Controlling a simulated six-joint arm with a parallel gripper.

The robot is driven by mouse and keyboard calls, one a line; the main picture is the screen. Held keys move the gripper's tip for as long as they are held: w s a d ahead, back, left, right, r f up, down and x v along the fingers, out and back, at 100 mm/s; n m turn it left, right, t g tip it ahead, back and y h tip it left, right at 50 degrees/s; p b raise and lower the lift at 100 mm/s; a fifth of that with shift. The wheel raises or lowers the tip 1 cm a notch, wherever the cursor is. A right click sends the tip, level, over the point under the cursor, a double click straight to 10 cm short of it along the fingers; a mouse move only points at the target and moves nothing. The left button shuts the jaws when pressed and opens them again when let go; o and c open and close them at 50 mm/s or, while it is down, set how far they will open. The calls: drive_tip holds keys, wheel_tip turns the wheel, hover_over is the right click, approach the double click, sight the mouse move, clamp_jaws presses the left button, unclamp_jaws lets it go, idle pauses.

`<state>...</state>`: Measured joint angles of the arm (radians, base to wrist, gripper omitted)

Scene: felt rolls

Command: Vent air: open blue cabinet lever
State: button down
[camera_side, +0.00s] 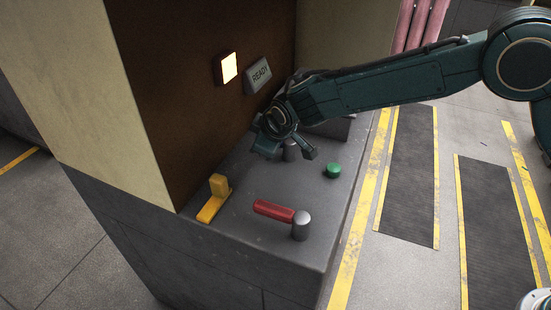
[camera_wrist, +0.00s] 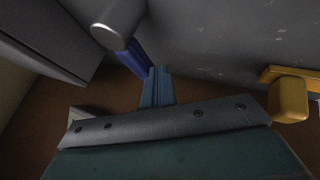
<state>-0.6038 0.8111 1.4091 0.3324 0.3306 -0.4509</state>
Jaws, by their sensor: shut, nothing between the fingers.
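The blue lever (camera_wrist: 133,60) shows in the wrist view as a short dark blue bar running from a grey cylindrical pivot (camera_wrist: 118,22) toward my fingertips. My gripper (camera_wrist: 157,85) is shut and empty, its fingers close beside the end of the bar; whether they touch it, I cannot tell. In the side view my gripper (camera_side: 268,147) is low over the back of the grey console top.
On the console (camera_side: 245,235) are a red lever (camera_side: 273,210) with a grey pivot, a yellow handle (camera_side: 214,198) and a green button (camera_side: 333,170).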

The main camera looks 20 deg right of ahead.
drive_tip(key=shift+a, duration=0.1)
drive_tip(key=shift+s+a, duration=0.3)
drive_tip(key=shift+s, duration=0.15)
drive_tip(key=s+a, duration=0.2)
drive_tip(key=shift+s+r, duration=0.1)
drive_tip(key=shift+s, duration=0.2)
drive_tip(key=v, duration=0.9)
drive_tip(key=shift+r, duration=0.3)
drive_tip(key=shift+s, duration=0.15)
drive_tip(key=s+d+r+m, duration=0.2)
drive_tip(key=s+d+r, duration=0.15)
drive_tip(key=d, duration=0.35)
drive_tip(key=s+d+r+m+g, duration=0.1)
drive_tip(key=s+d+r, duration=0.25)
drive_tip(key=d, duration=0.35)
drive_tip(key=s+d+r+m, duration=0.2)
drive_tip(key=s+d+r, duration=0.1)
drive_tip(key=d+r, duration=0.3)
drive_tip(key=s+d+f+m, duration=0.1)
drive_tip(key=s+d+m, duration=0.1)
drive_tip(key=s+d, duration=0.4)
drive_tip(key=s+d+f+m, duration=0.2)
drive_tip(key=s+d, duration=0.4)
drive_tip(key=s, duration=0.9)
drive_tip(key=shift+s+d+m+g+h, duration=0.25)
drive_tip(key=shift+d+m+g+h, duration=0.05)
drive_tip(key=shift+d+m+g, duration=0.1)
